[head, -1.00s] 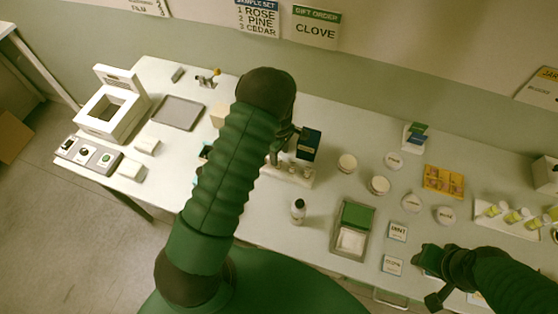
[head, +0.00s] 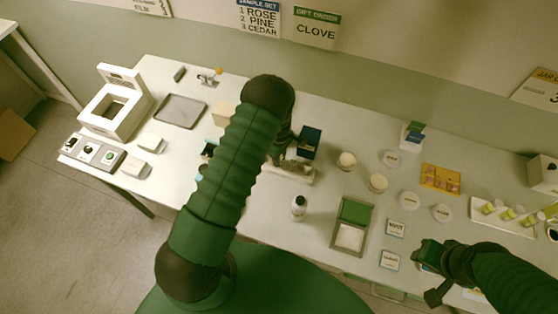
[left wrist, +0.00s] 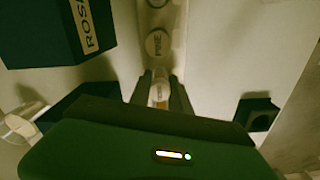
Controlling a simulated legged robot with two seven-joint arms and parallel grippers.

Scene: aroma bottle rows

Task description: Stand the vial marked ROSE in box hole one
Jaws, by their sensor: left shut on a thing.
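My left gripper (left wrist: 160,82) is shut on a small pale vial (left wrist: 159,95), which stands between its two fingers. The writing on this vial is too small to read. A dark blue box (head: 309,140) stands just behind the rack; a dark blue box marked ROSE (left wrist: 62,32) shows in the left wrist view. I see no box holes. My right gripper (head: 428,270) is at the right front.
A white bottle with a dark cap (head: 299,207) stands in front of the rack. A grey tray (head: 180,111) lies at the left back.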

